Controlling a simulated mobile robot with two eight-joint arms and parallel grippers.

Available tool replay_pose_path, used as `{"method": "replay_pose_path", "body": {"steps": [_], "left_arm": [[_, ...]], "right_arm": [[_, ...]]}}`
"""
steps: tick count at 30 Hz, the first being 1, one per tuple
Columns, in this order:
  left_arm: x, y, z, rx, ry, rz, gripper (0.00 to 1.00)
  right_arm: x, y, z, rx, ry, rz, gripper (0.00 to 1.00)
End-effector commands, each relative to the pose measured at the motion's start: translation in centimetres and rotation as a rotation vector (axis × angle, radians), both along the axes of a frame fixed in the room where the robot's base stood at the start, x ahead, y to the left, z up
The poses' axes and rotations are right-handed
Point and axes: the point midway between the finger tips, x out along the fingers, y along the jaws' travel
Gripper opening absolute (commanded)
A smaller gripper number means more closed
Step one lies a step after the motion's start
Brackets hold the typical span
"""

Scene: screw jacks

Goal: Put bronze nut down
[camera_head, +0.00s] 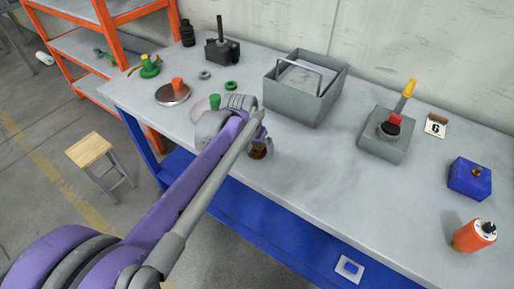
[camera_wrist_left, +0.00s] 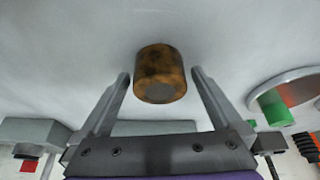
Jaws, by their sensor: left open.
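The bronze nut (camera_wrist_left: 160,74) is a brown, mottled short cylinder. In the left wrist view it stands at the fingertips, roughly centred between the two fingers, with gaps on both sides. In the head view it shows partly (camera_head: 259,153) near the front edge of the workbench (camera_head: 310,165), beneath my left gripper. My left gripper (camera_wrist_left: 162,80) is open; in the head view its wrist (camera_head: 240,118) hides much of its fingers. The nut appears to rest on the bench top. My right gripper is in neither view.
A grey toolbox (camera_head: 300,98) stands behind my gripper. A grey screw jack (camera_head: 385,145) stands right. Bench surface between the gripper and the jack is clear.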

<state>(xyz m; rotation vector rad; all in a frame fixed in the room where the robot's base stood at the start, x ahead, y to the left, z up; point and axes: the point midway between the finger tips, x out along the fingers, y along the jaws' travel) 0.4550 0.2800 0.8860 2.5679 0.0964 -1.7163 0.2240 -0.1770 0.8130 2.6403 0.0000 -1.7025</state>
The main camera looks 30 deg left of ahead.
Motion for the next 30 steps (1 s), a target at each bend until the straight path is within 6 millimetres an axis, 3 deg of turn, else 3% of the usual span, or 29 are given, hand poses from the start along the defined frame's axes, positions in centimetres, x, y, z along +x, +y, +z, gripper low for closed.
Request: {"method": "replay_pose_path", "body": {"steps": [5,21,30], "left_arm": [[-0.01,-0.01,0.04,0.000,0.000,0.000,0.98],[0.00,-0.01,0.06,0.000,0.000,0.000,0.01],[-0.01,-0.01,0.13,0.000,-0.001,0.001,0.00]], "right_arm": [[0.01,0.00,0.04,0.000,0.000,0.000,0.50],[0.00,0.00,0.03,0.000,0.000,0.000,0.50],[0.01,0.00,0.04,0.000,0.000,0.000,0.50]]}}
